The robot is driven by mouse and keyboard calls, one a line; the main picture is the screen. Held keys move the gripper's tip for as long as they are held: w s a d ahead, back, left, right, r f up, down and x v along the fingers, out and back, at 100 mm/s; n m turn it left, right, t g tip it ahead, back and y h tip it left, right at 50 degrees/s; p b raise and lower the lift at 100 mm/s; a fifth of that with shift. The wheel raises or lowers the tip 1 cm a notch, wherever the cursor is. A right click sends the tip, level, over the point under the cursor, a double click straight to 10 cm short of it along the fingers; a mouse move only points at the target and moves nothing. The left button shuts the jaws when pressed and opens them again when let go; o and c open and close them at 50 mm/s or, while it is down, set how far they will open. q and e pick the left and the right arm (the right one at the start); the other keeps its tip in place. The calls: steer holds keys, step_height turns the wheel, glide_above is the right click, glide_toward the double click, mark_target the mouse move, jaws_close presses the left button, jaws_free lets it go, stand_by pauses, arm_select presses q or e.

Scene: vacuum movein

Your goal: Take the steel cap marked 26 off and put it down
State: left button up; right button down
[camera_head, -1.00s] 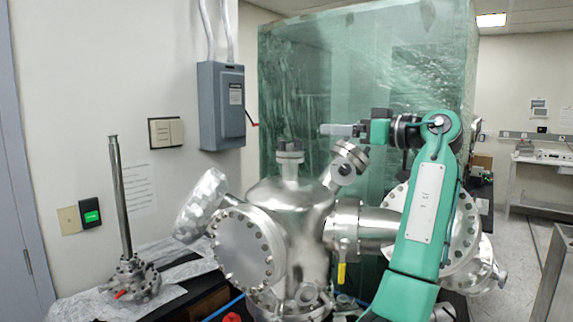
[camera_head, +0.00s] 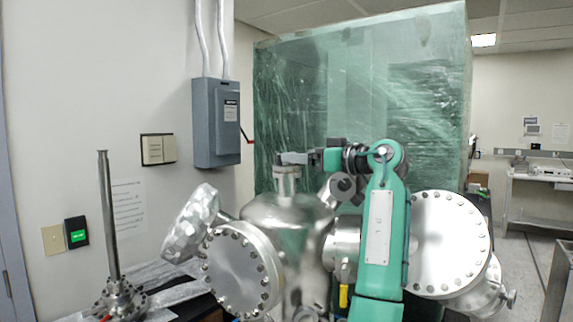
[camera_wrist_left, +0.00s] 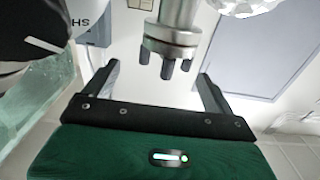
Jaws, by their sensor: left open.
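A steel cap (camera_head: 287,171) with bolts sits on the upright top port of the steel vacuum chamber (camera_head: 290,218). No number 26 is legible on it. In the left wrist view the bolted cap (camera_wrist_left: 171,48) shows on its neck, bolts pointing down in that picture. My left gripper (camera_head: 289,159) is level with the top of this cap and partly hides it. In the wrist view the open left gripper (camera_wrist_left: 159,69) has one finger to each side of the cap's bolted end, with gaps. My right gripper is out of view.
An angled capped port (camera_head: 341,187) stands close right of the top port. A foil-wrapped port (camera_head: 193,222) and a large round flange (camera_head: 240,272) are at left. A tall steel rod on a flange (camera_head: 109,220) stands far left. A wrapped green crate (camera_head: 350,95) is behind.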

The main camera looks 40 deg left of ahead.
mark_target(287, 164)
arm_select(q)
steer(key=a+p, duration=0.1)
steer(key=s+a+p, duration=0.1)
steer(key=a, duration=0.2)
steer(key=shift+s+a+r+p, duration=0.15)
steer(key=shift+a+r+p, duration=0.1)
steer(key=shift+p, duration=0.15)
steer(key=shift+a+f, duration=0.15)
steer(key=shift+a, duration=0.2)
steer(key=shift+d, duration=0.2)
steer(key=shift+c, duration=0.5)
steer(key=c, duration=0.9)
steer(key=shift+r, duration=0.2)
steer(key=shift+c, duration=0.2)
